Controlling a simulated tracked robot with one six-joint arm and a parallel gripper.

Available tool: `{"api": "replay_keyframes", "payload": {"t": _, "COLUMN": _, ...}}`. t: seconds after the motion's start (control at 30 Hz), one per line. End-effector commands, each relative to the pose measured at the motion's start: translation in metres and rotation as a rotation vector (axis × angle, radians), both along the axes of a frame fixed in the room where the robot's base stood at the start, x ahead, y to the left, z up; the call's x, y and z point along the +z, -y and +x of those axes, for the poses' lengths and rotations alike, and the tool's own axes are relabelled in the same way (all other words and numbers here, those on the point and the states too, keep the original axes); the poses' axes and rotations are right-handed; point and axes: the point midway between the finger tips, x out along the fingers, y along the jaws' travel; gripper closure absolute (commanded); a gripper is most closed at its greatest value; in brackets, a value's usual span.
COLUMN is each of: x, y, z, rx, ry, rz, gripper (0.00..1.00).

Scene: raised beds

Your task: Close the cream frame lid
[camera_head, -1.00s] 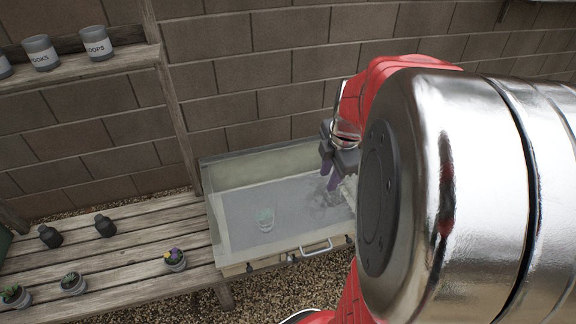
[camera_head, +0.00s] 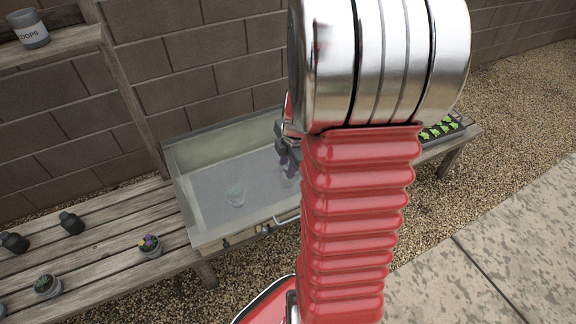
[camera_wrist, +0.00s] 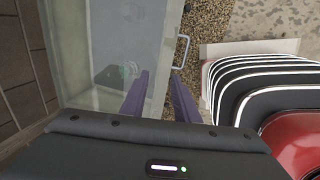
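The cream frame (camera_head: 213,242) is a box on the wooden bench, with pale walls. Its lid (camera_head: 225,175) looks like a clear pane lying across the box, with a pale handle (camera_head: 287,219) at the front edge. I cannot tell whether it is fully seated. The wrist view also shows the pane (camera_wrist: 112,45) and the handle (camera_wrist: 181,52). My gripper (camera_head: 289,164) is over the right part of the frame, partly hidden by my arm. In the wrist view its purple fingers (camera_wrist: 160,88) are apart with nothing between them, short of the handle.
A clear cup (camera_head: 236,194) shows through the pane. Dark bottles (camera_head: 72,223) and potted plants (camera_head: 150,246) stand on the bench to the left. A seedling tray (camera_head: 440,130) is on the right. A block wall (camera_head: 220,60) stands behind; gravel and paving lie in front.

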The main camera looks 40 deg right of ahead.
Motion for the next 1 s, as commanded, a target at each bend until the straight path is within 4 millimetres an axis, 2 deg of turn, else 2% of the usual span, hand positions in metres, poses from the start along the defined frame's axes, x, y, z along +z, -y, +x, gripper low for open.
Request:
{"api": "replay_keyframes", "payload": {"t": 0.2, "x": -0.0127, "y": 0.0004, "z": 0.0030, "rx": -0.001, "ry": 0.000, "rz": 0.000, "gripper": 0.72}}
{"api": "replay_keyframes", "payload": {"t": 0.5, "x": -0.0135, "y": 0.0005, "z": 0.0032, "rx": 0.000, "ry": 0.000, "rz": 0.000, "gripper": 0.72}}
{"api": "replay_keyframes", "payload": {"t": 0.9, "x": -0.0133, "y": 0.0005, "z": 0.0032, "rx": 0.000, "ry": 0.000, "rz": 0.000, "gripper": 1.00}}
{"api": "replay_keyframes", "payload": {"t": 1.0, "x": -0.0133, "y": 0.0005, "z": 0.0032, "rx": 0.000, "ry": 0.000, "rz": 0.000, "gripper": 1.00}}
